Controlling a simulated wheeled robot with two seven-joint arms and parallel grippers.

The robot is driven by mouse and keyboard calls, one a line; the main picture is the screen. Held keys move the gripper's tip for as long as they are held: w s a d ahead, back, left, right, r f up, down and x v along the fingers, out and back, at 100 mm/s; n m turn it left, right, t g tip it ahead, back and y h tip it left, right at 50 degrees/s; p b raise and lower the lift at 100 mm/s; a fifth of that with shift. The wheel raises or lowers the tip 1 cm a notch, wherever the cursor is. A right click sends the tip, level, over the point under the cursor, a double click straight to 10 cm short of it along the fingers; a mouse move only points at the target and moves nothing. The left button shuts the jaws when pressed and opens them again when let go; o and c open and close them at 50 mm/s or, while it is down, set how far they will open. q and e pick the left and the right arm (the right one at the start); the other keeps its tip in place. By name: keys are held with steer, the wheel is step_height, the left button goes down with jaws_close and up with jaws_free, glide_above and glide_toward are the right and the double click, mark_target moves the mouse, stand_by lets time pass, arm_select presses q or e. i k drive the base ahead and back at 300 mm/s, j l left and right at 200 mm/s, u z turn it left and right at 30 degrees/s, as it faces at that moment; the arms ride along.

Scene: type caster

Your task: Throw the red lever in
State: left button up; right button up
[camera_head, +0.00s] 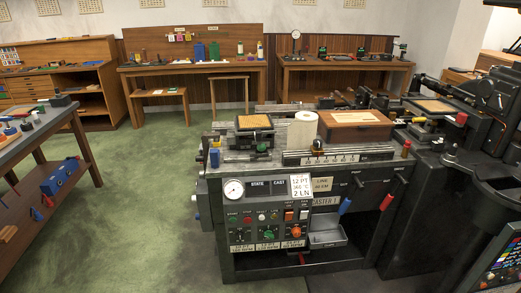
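A lever with a red handle (387,202) is on the right part of the grey machine's (215,245) front. Its handle slants down and to the left from a dark fitting. A lever with a blue handle (345,206) hangs to its left at a similar slant. Neither of my grippers shows in the head view, and nothing visible touches the red lever.
The machine's front has a round gauge (234,190), knobs and a small grey tray (326,236). A paper roll (302,131) and a wooden box (355,125) stand on top. Dark machinery (485,115) crowds the right. Green floor (140,215) is open at left.

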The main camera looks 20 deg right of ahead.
mark_target(389, 198)
steer(key=z, duration=1.75)
